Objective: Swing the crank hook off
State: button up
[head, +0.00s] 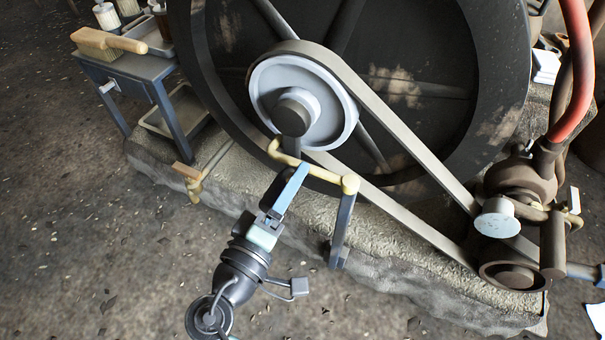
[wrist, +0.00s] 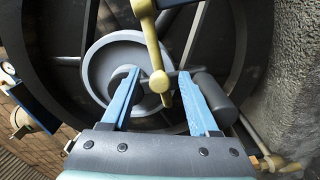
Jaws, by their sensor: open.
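The crank hook (head: 318,171) is a brass-yellow bar. In the head view it runs from a ball joint on a dark post (head: 340,235) to a bent end at the crank (head: 292,122), in front of the grey pulley. In the wrist view the hook (wrist: 151,45) comes down from the top to a rounded knob between my fingertips. My gripper (head: 298,172) has blue fingers and is at the bar. In the wrist view my gripper (wrist: 159,76) is open, one finger on each side of the knob, with gaps visible. Whether the hook bears on the crank is unclear.
A belt (head: 400,128) runs from the grey pulley (head: 334,108) to a small lower pulley (head: 510,276). A large dark flywheel (head: 205,60) stands behind. A stone base (head: 400,250) lies below. A blue-grey bench (head: 130,66) with a brush (head: 100,40) stands left. Floor at lower left is open.

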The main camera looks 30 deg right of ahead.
jog(key=shift+b+x, duration=0.5)
jog(key=shift+x, duration=1.4)
grip_shut()
